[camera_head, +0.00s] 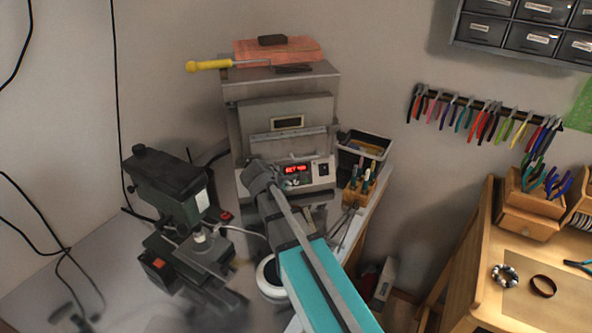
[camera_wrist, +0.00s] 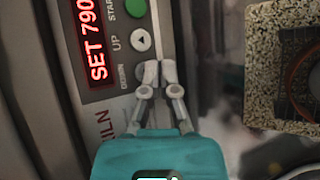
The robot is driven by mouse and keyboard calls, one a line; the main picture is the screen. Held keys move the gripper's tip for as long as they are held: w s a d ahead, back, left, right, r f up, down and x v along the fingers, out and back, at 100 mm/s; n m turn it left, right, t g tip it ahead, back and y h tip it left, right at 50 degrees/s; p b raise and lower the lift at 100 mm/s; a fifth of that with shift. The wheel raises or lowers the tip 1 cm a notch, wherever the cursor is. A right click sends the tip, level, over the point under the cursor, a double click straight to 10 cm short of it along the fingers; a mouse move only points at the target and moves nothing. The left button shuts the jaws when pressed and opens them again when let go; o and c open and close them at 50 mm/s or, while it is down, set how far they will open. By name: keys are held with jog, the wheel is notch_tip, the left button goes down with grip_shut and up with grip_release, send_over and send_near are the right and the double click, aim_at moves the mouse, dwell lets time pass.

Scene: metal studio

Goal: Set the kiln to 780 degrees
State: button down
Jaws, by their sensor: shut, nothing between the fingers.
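The kiln (camera_head: 252,88) is a grey metal box on the bench, with its control panel low on the front. Its red display (camera_head: 295,168) is lit; in the wrist view the display (camera_wrist: 98,45) reads SET 790, turned sideways. Beside it are a green START button (camera_wrist: 136,8), an UP button (camera_wrist: 140,40) with an arrow, and a DOWN label (camera_wrist: 122,76). My gripper (camera_wrist: 160,72) is shut and empty, its fingertips at the DOWN button and covering most of it. I cannot tell whether they touch it. In the head view my arm hides the gripper tips.
A dark green machine (camera_head: 165,185) stands left of my arm. A wooden tool block (camera_head: 357,195) and a dark bin (camera_head: 362,148) are right of the kiln. A yellow-handled tool (camera_head: 209,65) lies on top of the kiln. A wooden bench (camera_head: 520,265) is at right.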

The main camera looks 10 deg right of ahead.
jog(key=shift+w, duration=1.05)
dwell(1.3)
jog(key=shift+s+a, duration=0.1)
jog(key=shift+s, duration=0.3)
dwell(0.4)
jog(key=shift+s+a+r+p, duration=0.1)
jog(key=shift+s+r+p, duration=0.05)
jog(key=shift+s, duration=0.35)
jog(key=shift+s+r+p, duration=0.15)
jog(key=shift+s, duration=0.35)
jog(key=shift+s+r+p, duration=0.25)
jog(key=shift+s, duration=0.4)
jog(key=shift+s+r+p, duration=0.2)
jog(key=shift+s, duration=0.45)
jog(key=shift+s+r+p, duration=0.25)
jog(key=shift+s, duration=0.4)
jog(key=shift+s+d+r+p, duration=0.1)
jog(key=shift+s+r+p, duration=0.2)
jog(key=shift+s, duration=0.35)
jog(key=shift+s+d+r+p, duration=0.1)
jog(key=shift+s+r+p, duration=0.2)
jog(key=shift+s, duration=0.35)
jog(key=shift+s+r+p, duration=0.25)
jog(key=shift+s+r, duration=0.05)
jog(key=shift+s, duration=0.35)
jog(key=shift+w+f, duration=0.15)
jog(key=shift+w, duration=0.05)
